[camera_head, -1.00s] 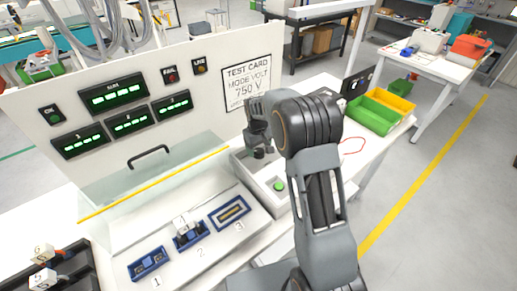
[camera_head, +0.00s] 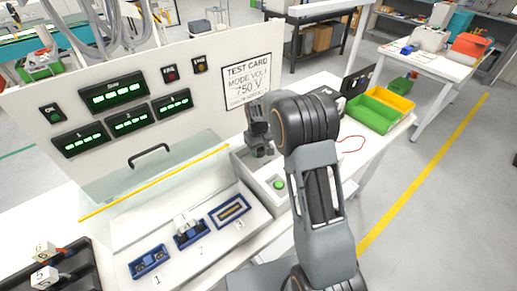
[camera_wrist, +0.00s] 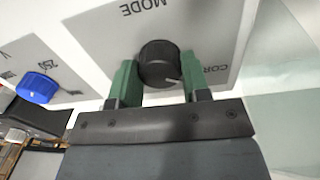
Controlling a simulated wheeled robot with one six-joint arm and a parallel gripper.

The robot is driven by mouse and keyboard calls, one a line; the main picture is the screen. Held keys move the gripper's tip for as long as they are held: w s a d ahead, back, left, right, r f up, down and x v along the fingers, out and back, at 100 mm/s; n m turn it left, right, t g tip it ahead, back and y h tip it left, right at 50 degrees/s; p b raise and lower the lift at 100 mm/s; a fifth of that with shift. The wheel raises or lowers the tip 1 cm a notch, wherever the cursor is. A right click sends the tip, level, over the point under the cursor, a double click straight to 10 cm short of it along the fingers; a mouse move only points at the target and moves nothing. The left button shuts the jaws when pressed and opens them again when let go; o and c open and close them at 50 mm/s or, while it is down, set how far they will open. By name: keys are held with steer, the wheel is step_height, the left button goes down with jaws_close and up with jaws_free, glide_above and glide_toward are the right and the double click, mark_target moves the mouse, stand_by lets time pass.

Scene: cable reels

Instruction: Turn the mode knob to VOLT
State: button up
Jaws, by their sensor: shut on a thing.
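The black round mode knob (camera_wrist: 158,62) is in the wrist view, on a grey plate with the upside-down word MODE (camera_wrist: 143,6). My gripper (camera_wrist: 160,80) has its two green fingers on either side of the knob, shut on it. A light pointer line on the knob points to the lower right, towards a label starting "COR" (camera_wrist: 212,70), partly hidden by the right finger. No VOLT mark is readable on the plate. In the head view my gripper (camera_head: 262,150) is low over the white console, and my arm hides part of it. The test card (camera_head: 247,82) reads MODE VOLT, 750 V.
A blue knob (camera_wrist: 37,88) with a 250 label stands left in the wrist view. A green button (camera_head: 279,184) is in front of my gripper. The clear guard with a black handle (camera_head: 148,156) stands left, above numbered blue sockets (camera_head: 191,234). Green bin (camera_head: 372,114) right.

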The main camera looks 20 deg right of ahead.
steer(key=shift+c, duration=0.5)
steer(key=shift+m+b, duration=0.45)
steer(key=shift+m, duration=0.35)
steer(key=m+b, duration=0.1)
steer(key=m, duration=0.3)
steer(key=shift+b, duration=0.35)
steer(key=m+b, duration=0.1)
steer(key=m, duration=0.4)
steer(key=shift+m, duration=0.7)
steer(key=o, duration=0.9)
